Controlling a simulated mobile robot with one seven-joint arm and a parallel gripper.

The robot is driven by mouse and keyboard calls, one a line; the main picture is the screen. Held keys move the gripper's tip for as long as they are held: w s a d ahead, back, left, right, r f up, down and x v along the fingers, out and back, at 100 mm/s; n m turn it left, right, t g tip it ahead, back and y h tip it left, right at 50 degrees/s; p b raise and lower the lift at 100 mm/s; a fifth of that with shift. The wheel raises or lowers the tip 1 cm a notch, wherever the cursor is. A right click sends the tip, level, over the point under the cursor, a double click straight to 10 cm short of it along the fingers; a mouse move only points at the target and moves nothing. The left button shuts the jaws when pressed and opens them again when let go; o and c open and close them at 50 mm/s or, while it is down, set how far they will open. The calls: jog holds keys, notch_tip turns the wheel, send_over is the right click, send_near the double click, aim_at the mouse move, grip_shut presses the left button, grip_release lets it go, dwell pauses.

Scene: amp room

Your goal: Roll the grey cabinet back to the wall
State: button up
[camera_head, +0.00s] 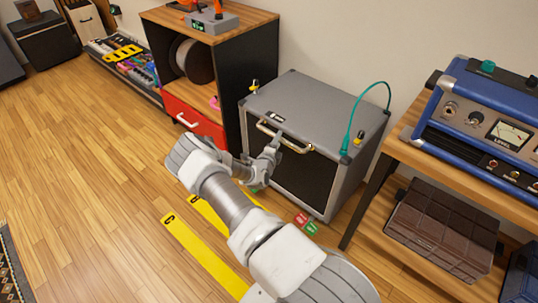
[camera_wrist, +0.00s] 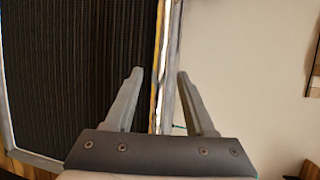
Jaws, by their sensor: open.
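The grey cabinet (camera_head: 310,105) stands upright on the floor between the wooden shelf and the amp table, with a dark grille on its front. A pale bar handle (camera_head: 297,147) runs along its upper front edge. My gripper (camera_head: 275,143) is open at the front of the cabinet, by the handle. In the wrist view, my gripper (camera_wrist: 159,80) has one finger on each side of the handle (camera_wrist: 157,60) as pictured, with the grille (camera_wrist: 80,70) to the left. I cannot tell whether the fingers touch it. The cabinet's lower front is partly hidden by my arm.
A wooden shelf (camera_head: 225,90) with a red drawer (camera_head: 190,120) stands close at the left. A table with a blue amplifier (camera_head: 490,125) stands at the right. A green cable (camera_head: 358,105) arcs over the cabinet. Yellow strips (camera_head: 205,255) mark the open floor in front.

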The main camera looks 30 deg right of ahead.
jog(key=p+v, duration=0.3)
jog(key=v, duration=1.1)
jog(key=shift+r, duration=0.15)
